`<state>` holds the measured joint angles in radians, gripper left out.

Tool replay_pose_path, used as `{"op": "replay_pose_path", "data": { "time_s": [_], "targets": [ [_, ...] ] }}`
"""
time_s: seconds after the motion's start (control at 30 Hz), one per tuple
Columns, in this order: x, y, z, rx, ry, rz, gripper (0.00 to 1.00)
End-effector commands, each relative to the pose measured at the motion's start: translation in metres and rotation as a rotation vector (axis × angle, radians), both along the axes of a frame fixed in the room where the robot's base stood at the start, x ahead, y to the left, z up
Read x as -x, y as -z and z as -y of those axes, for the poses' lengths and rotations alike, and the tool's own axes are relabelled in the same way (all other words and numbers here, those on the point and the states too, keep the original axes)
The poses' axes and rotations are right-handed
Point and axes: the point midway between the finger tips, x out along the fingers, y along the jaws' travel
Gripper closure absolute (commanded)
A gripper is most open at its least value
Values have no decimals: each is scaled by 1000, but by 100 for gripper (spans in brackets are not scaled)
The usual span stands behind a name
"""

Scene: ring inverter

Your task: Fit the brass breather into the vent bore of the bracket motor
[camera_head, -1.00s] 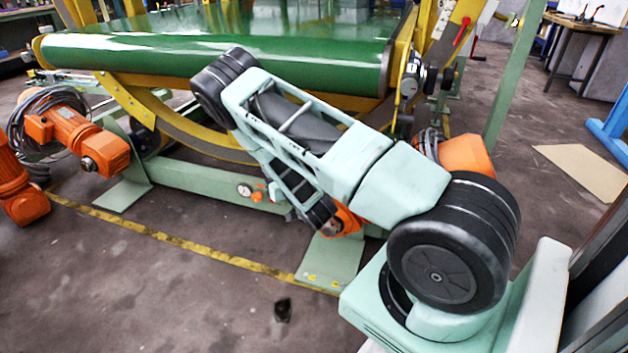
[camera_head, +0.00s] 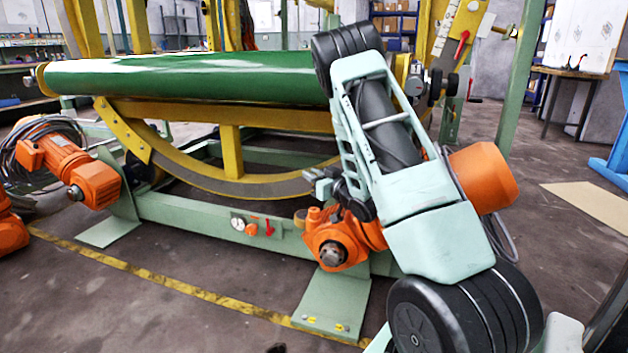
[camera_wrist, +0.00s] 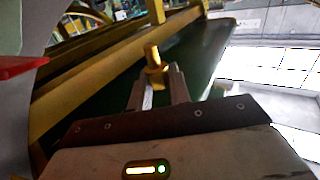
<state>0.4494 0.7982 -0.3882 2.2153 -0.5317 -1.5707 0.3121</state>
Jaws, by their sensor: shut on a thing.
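My gripper (camera_head: 312,177) is at the end of my folded forearm in the head view, above and just behind the orange gear motor (camera_head: 340,240) on the green bracket foot. In the wrist view my gripper (camera_wrist: 157,83) is shut on the brass breather (camera_wrist: 153,58), which stands up between the two fingertips. The breather is too small to make out in the head view. The motor's large orange body (camera_head: 482,178) shows right of my forearm, which hides its middle. I cannot make out the vent bore. The motor is not recognisable in the wrist view.
The ring inverter's green roller (camera_head: 190,78) and yellow curved frame (camera_head: 220,180) lie behind my gripper. A pale green beam (camera_head: 190,212) with small controls runs left of the motor. Another orange motor (camera_head: 75,165) stands far left.

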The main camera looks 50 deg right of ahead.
Motion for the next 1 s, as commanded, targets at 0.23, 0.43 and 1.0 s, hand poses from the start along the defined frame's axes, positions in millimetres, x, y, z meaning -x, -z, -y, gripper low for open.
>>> {"op": "replay_pose_path", "data": {
  "time_s": [0.23, 0.43, 1.0],
  "targets": [
    [1, -2, 0, -3, 0, 5, 100],
    [1, 9, 0, -4, -1, 6, 100],
    [1, 55, 0, -5, 0, 6, 100]
  ]
}}
